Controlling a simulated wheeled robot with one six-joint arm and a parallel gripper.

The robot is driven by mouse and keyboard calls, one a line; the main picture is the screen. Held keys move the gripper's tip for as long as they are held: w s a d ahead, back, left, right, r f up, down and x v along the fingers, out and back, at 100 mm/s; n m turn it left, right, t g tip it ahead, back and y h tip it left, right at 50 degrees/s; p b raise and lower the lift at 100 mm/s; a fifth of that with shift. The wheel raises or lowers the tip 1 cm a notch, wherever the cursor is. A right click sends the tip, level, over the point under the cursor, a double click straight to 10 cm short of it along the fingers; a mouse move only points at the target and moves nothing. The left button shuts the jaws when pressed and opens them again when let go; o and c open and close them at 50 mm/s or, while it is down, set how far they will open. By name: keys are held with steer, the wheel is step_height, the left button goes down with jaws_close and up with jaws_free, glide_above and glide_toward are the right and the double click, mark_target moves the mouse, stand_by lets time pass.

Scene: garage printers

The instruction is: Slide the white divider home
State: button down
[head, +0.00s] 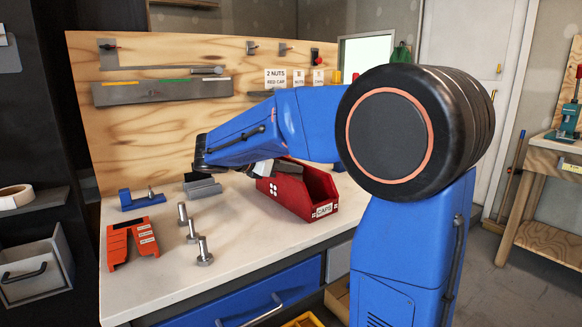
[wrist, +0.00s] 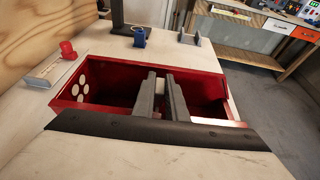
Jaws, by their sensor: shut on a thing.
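The red bin (head: 318,190) labelled CAPS stands on the white worktop, and in the wrist view its open inside (wrist: 110,88) lies across the picture. My gripper (head: 280,166) reaches down to the bin from the left. In the wrist view my gripper (wrist: 162,75) has its two grey fingers close together over the bin's middle. How deep the divider sits in the bin is hidden.
An orange-red rack (head: 130,240), several upright bolts (head: 192,235), a blue fixture (head: 140,200) and grey blocks (head: 202,188) stand left of the bin. A plywood tool board (head: 160,130) rises behind. The worktop in front of the bin is clear.

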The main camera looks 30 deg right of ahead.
steer(key=shift+f, duration=0.2)
steer(key=c, duration=1.7)
jaws_free()
steer(key=shift+a, duration=0.1)
steer(key=v, duration=1.7)
steer(key=shift+a+r, duration=0.1)
steer(key=shift+r, duration=0.05)
